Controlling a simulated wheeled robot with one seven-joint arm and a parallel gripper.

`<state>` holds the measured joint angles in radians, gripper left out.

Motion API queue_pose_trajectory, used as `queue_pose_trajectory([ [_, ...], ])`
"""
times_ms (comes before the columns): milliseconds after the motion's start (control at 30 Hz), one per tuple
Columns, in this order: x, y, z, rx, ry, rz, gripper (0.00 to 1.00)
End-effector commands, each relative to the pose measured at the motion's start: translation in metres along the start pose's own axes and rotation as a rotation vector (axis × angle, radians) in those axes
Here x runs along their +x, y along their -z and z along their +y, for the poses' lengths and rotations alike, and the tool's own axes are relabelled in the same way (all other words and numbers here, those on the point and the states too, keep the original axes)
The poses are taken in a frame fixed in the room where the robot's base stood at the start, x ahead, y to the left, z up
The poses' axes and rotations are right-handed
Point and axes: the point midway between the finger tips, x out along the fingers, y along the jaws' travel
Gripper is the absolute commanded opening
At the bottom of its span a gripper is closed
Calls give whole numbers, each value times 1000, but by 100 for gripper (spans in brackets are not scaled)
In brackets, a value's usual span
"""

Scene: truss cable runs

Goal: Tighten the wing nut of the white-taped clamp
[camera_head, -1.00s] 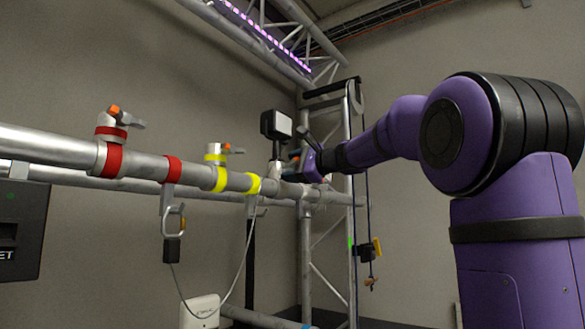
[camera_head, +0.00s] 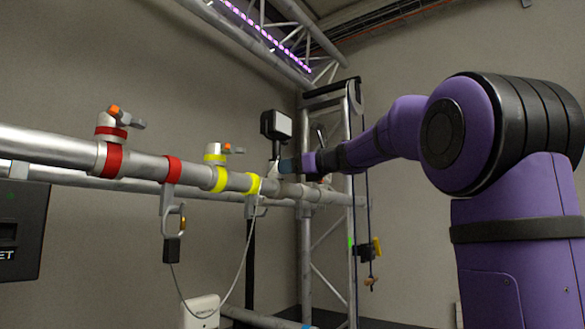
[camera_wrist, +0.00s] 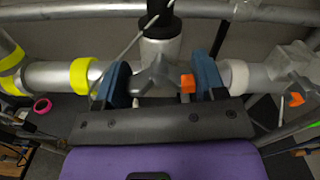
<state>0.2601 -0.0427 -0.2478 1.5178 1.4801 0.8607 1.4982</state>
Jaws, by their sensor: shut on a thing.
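In the wrist view, a grey wing nut (camera_wrist: 157,74) with an orange tip (camera_wrist: 187,82) is on a metal clamp (camera_wrist: 163,48) around the horizontal pipe. A white tape band (camera_wrist: 235,76) is on the pipe just right of my gripper. My gripper (camera_wrist: 162,78) has its two blue fingers on either side of the wing nut and is shut on it. The exact contact at the nut is hard to see. In the head view my gripper (camera_head: 288,165) is at the pipe, below a black lamp, and hides most of the clamp.
Red-taped (camera_head: 110,128) and yellow-taped (camera_head: 215,156) clamps stand on the pipe to the left. The lamp (camera_head: 276,124) rises above the gripper. A thin cable (camera_head: 233,287) hangs below the pipe. Another clamp with an orange tip (camera_wrist: 296,98) is at the right.

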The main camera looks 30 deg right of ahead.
Motion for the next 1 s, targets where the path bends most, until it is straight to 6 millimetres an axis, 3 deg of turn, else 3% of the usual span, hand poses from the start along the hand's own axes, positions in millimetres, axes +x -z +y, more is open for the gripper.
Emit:
queue_pose_trajectory([
  [400,0,3,0,188,-1,5,40],
  [967,0,3,0,214,-1,5,40],
  [1000,0,3,0,214,-1,5,73],
])
